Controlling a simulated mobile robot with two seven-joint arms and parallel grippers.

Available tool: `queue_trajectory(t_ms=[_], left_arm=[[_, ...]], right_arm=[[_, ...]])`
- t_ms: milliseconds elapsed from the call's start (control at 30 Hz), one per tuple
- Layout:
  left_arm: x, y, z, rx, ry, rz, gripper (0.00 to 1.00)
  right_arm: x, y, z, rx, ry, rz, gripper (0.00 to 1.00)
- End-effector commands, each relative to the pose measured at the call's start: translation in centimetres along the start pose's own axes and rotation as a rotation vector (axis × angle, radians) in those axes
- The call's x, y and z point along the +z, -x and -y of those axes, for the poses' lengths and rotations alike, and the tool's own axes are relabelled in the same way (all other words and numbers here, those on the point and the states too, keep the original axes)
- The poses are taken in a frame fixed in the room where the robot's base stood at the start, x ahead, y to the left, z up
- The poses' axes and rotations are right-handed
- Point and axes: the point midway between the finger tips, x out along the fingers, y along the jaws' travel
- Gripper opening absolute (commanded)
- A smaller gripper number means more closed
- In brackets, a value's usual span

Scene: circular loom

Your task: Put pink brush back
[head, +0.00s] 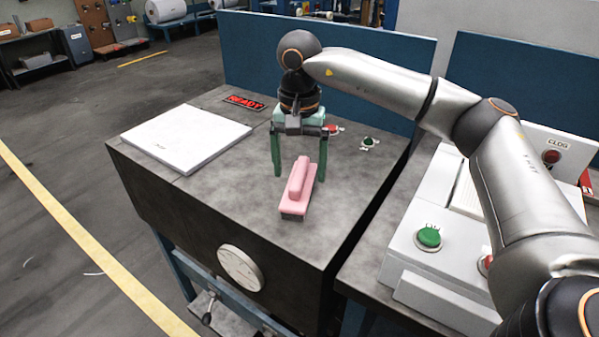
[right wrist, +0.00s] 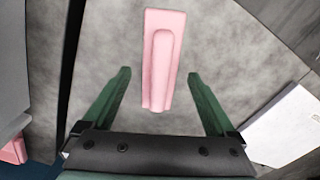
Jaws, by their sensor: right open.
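The pink brush (head: 299,192) lies on the grey top of the dark cabinet, near its front part. It also shows in the right wrist view (right wrist: 161,60), with its raised handle facing up. My right gripper (head: 298,176) is open, with its green fingers pointing down at the far end of the brush. In the right wrist view the fingers (right wrist: 158,85) stand on both sides of the brush's near end, with a gap on each side. Nothing is held. My left gripper does not show.
A white flat panel (head: 187,139) lies on the cabinet top (head: 225,195) at left, near a red READY sign (head: 244,102). Red and green buttons (head: 369,142) sit behind. A grey control box (head: 440,270) with a green button (head: 429,236) stands at right. Blue panels close the back.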

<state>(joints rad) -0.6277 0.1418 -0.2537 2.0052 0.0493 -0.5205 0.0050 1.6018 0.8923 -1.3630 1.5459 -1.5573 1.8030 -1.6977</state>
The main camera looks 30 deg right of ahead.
Motion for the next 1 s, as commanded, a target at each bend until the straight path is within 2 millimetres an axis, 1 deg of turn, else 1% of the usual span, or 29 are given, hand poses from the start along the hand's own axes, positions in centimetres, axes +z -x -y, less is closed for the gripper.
queue_trajectory(t_ms=[33,200,300,400,567,900,1000], left_arm=[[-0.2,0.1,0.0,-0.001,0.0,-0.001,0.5],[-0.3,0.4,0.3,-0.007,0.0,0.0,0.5],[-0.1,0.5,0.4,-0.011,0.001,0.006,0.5],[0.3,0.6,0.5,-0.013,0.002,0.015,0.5],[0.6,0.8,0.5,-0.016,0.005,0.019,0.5],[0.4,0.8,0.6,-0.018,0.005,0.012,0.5],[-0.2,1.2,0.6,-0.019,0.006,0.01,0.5]], right_arm=[[0.0,1.3,0.1,-0.006,0.001,-0.002,0.92],[0.0,5.2,0.1,-0.004,0.002,-0.003,0.92],[0.0,7.1,0.1,-0.005,0.002,-0.002,0.92],[0.0,8.7,0.1,-0.003,0.001,-0.001,0.92],[0.0,10.0,0.1,-0.002,0.001,-0.001,0.92],[0.0,10.2,0.0,-0.001,0.001,-0.001,0.92],[0.0,10.8,0.1,-0.002,0.002,-0.001,0.92]])
